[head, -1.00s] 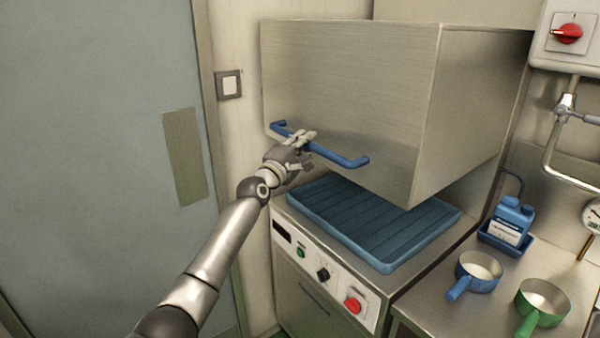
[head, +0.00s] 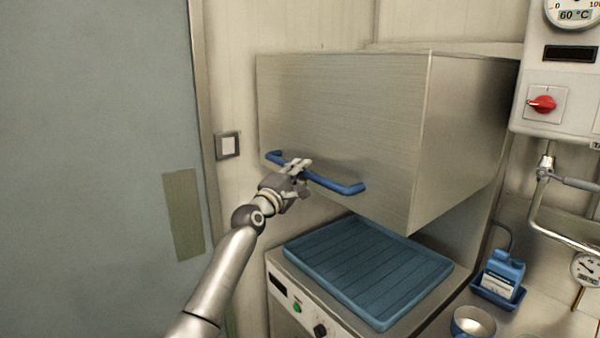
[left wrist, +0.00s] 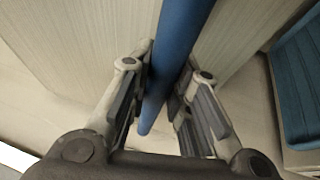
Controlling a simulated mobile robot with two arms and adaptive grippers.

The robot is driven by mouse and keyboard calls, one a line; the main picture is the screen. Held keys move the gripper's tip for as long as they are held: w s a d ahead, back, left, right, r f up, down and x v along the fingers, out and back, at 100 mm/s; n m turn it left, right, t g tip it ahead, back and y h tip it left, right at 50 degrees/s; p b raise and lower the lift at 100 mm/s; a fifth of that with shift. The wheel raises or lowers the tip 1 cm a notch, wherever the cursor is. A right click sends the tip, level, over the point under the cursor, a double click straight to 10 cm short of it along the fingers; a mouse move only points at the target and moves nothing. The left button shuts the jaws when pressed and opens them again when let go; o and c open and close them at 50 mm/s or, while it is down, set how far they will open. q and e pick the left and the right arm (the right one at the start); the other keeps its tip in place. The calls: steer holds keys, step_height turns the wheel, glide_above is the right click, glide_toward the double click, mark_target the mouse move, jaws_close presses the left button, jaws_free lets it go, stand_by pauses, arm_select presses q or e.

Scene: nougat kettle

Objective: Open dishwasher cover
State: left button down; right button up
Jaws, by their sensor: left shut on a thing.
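The dishwasher cover (head: 340,120) is a large brushed-steel hood with a blue bar handle (head: 335,184) across its lower front. It stands raised, with a clear gap between its lower edge and the blue ribbed rack (head: 368,275) on the dishwasher body (head: 279,268). My left gripper (head: 297,168) is shut on the handle, left of its middle. In the left wrist view the blue bar (left wrist: 178,50) runs between the two fingers (left wrist: 163,95). My right gripper is not in view.
A grey door (head: 95,150) and a light switch (head: 228,146) are at the left.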

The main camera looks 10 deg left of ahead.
arm_select(q)
steer(key=c, duration=1.5)
jaws_free()
steer(key=shift+f, duration=0.3)
steer(key=shift+c, duration=0.2)
steer(key=shift+o, duration=1.1)
steer(key=shift+s+a+r, duration=0.1)
steer(key=shift+s, duration=0.4)
steer(key=v, duration=1.1)
steer(key=shift+a, duration=0.15)
